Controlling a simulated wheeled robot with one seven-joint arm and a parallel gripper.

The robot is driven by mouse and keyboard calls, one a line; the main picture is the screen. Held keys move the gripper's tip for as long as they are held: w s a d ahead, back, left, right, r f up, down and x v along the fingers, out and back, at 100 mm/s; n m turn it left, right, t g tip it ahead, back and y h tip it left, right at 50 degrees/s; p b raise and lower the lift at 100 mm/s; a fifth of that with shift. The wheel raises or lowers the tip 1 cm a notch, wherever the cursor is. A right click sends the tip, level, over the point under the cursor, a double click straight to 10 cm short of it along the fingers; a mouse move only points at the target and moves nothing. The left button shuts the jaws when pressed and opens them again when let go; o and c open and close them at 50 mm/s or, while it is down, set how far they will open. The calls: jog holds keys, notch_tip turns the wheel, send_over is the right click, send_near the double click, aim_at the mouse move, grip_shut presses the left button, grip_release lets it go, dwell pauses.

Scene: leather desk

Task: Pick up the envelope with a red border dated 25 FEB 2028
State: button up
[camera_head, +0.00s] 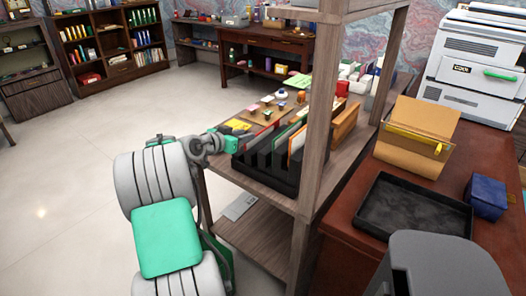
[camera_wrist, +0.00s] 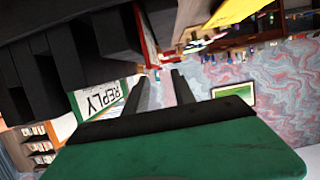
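A black file sorter (camera_head: 262,178) stands on the wooden shelf with several upright envelopes in its slots. An envelope with a red edge (camera_wrist: 147,40) shows in the wrist view, mostly hidden by the sorter's dark dividers; I cannot read a date on it. A green-bordered envelope marked REPLY (camera_wrist: 103,98) is lower left in the wrist view, partly behind a finger. My gripper (camera_wrist: 160,86) is open, with its two dark fingers apart and nothing visible between them. In the head view my gripper (camera_head: 222,143) is at the sorter's left end.
A wooden post (camera_head: 322,110) rises right of the sorter. Yellow paper (camera_head: 238,124) and small items lie behind it on the shelf. A black tray (camera_head: 408,207), a tan folder (camera_head: 412,140) and a blue box (camera_head: 486,196) are on the right desk. The floor at left is clear.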

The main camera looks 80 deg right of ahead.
jog(key=x, duration=0.5)
jog(key=s+x, duration=0.1)
jog(key=x, duration=0.2)
jog(key=shift+r+p, duration=0.1)
jog(key=shift+p, duration=0.2)
jog(key=shift+a, duration=0.1)
grip_shut()
dwell(0.8)
